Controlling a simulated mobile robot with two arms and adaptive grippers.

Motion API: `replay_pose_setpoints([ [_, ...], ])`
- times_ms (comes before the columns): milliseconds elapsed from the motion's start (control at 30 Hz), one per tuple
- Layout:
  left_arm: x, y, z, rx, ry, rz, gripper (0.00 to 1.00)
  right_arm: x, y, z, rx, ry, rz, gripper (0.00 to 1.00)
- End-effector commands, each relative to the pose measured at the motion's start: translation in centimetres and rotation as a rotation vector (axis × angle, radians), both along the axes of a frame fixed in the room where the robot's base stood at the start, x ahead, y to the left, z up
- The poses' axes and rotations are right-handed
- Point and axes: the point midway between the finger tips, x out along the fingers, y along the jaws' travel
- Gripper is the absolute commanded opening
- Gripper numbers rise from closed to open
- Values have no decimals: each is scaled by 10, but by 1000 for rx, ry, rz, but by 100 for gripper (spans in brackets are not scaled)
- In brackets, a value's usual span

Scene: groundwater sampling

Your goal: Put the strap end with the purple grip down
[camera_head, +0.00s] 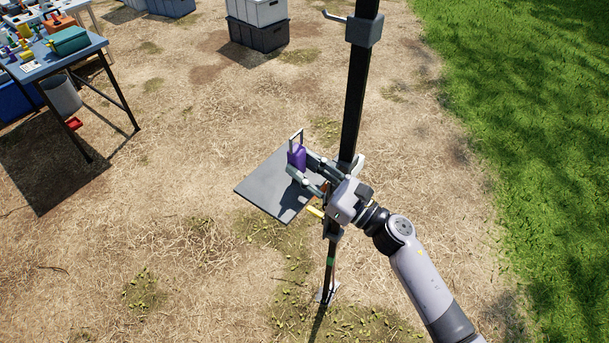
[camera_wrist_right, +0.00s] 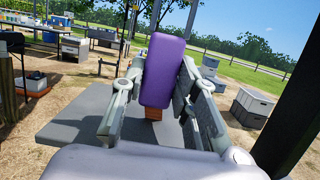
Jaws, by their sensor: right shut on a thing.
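The purple grip (camera_head: 297,156) of the strap end sits between the fingers of my right gripper (camera_head: 303,171), over the grey plate (camera_head: 262,190) on the dark post. A light, loop-shaped part rises above the grip in the head view. In the right wrist view the purple grip (camera_wrist_right: 163,72) stands nearly upright between both fingers, with a brown piece below it. My right gripper is shut on it. Whether the strap end touches the plate is hard to tell. My left gripper is not in view.
The dark post (camera_head: 357,90) stands right beside the plate and my right gripper. A table with gear (camera_head: 85,55) is at the upper left, with a grey bin (camera_head: 62,97) under it. Stacked crates (camera_head: 258,35) stand at the back. The left part of the plate is bare.

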Motion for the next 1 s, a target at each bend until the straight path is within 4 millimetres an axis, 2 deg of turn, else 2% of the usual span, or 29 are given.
replay_pose_setpoints([
  [33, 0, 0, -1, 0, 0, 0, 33, 1, 0, -10, 2, 6, -3, 10],
  [167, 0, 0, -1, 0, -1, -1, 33, 0, 0, -23, 1, 3, -1, 10],
  [567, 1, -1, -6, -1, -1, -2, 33, 0, 0, -28, 0, 0, 0, 10],
  [600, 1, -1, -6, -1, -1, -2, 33, 0, 0, -28, -1, 1, 0, 28],
  [900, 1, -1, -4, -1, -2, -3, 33, 0, 0, -27, -1, 1, 0, 48],
  [1000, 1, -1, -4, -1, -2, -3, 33, 0, 0, -27, -1, 1, 0, 48],
])
